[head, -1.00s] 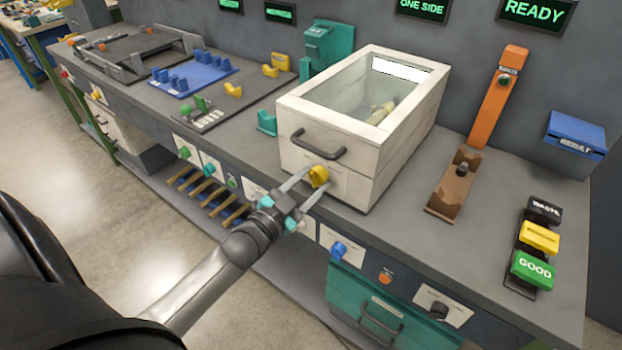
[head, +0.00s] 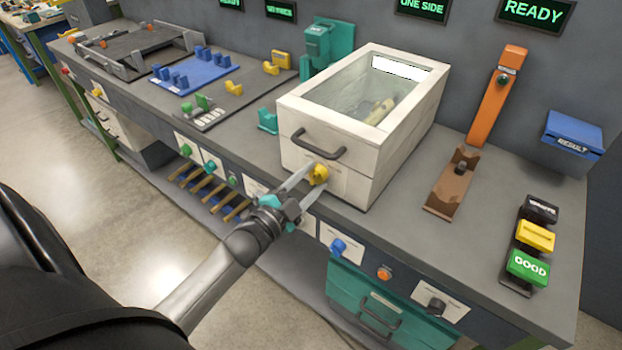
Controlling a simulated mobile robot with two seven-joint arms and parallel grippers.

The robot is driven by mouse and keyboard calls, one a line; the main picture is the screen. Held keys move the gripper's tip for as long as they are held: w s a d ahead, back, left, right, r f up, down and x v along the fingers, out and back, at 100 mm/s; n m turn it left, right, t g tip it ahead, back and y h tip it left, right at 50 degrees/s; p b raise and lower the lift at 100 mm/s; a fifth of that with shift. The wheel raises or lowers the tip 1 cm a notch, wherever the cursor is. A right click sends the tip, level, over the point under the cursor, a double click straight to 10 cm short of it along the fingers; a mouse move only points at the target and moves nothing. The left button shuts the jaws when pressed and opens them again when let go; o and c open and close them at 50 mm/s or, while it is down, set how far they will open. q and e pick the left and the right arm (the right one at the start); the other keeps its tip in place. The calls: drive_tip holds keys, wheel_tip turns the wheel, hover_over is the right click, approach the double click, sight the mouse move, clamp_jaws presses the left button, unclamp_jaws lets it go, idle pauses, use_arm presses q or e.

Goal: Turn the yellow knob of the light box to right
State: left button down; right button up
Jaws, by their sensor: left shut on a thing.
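The light box (head: 300,158) is a cream box with a glass top and a dark handle, standing on the grey bench. Its yellow knob (head: 319,174) sits on the front face, below the handle. My left gripper (head: 314,178) is at the knob, with its two pale fingers on either side of it, shut on it. The fingers partly cover the knob, and its exact angle is hard to read. Wooden turned pieces (head: 378,112) show through the glass. My right gripper is not in the head view.
An orange stand (head: 490,105) and a row of waste, yellow and green GOOD buttons (head: 528,267) are right of the box. A blue knob (head: 338,247) and teal drawer (head: 372,305) are below. Left are a teal holder (head: 268,121) and blue rack (head: 193,78).

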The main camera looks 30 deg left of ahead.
use_arm(q)
drive_tip(key=shift+m, duration=3.5)
drive_tip(key=shift+c, duration=1.5)
unclamp_jaws()
drive_tip(key=s+a, duration=0.1)
drive_tip(key=s, duration=1.4)
drive_tip(key=shift+a, duration=0.15)
